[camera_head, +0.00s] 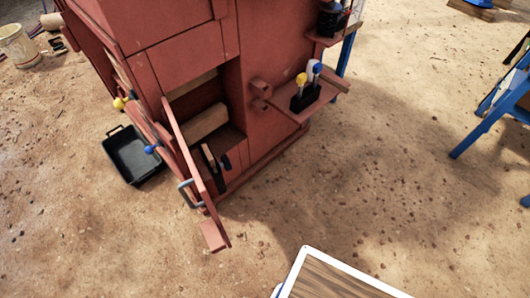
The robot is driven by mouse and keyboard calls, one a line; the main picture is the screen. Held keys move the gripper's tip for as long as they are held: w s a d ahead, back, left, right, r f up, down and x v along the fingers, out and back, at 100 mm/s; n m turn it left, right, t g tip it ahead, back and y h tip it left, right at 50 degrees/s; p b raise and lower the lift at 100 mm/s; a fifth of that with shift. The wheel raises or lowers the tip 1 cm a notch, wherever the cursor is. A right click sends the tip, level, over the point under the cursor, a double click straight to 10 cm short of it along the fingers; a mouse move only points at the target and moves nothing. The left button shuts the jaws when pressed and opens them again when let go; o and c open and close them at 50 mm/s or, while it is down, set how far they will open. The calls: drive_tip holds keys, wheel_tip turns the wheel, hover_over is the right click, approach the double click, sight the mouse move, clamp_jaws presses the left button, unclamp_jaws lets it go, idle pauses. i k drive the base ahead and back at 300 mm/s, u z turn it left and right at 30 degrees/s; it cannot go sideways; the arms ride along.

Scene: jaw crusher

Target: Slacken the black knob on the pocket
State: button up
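The red crusher body (277,50) stands at the upper middle. Its front has an open recess (233,95), which looks like the pocket, with a tan roll or block (205,122) inside. Low in the recess is a black upright piece (211,170) with a small dark knob-like shape (226,162) at its right. The shape is too small to tell how tight it sits. A red door or bar (196,165) with a grey handle (190,194) stands swung out in front, partly covering the recess's left side. My gripper is not in view.
Left of the recess are a yellow knob (119,103) and a blue knob (151,149). A black tray (133,155) lies on the ground there. A red side shelf (322,96) bears a black holder (304,98) with yellow and blue-topped items. Sandy ground to the right is mostly clear.

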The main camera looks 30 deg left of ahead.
sight(225, 163)
drive_tip(key=z, duration=0.05)
drive_tip(key=i, duration=2.2)
drive_tip(key=u, duration=2.1)
drive_tip(key=k, duration=0.95)
drive_tip(key=u, duration=0.95)
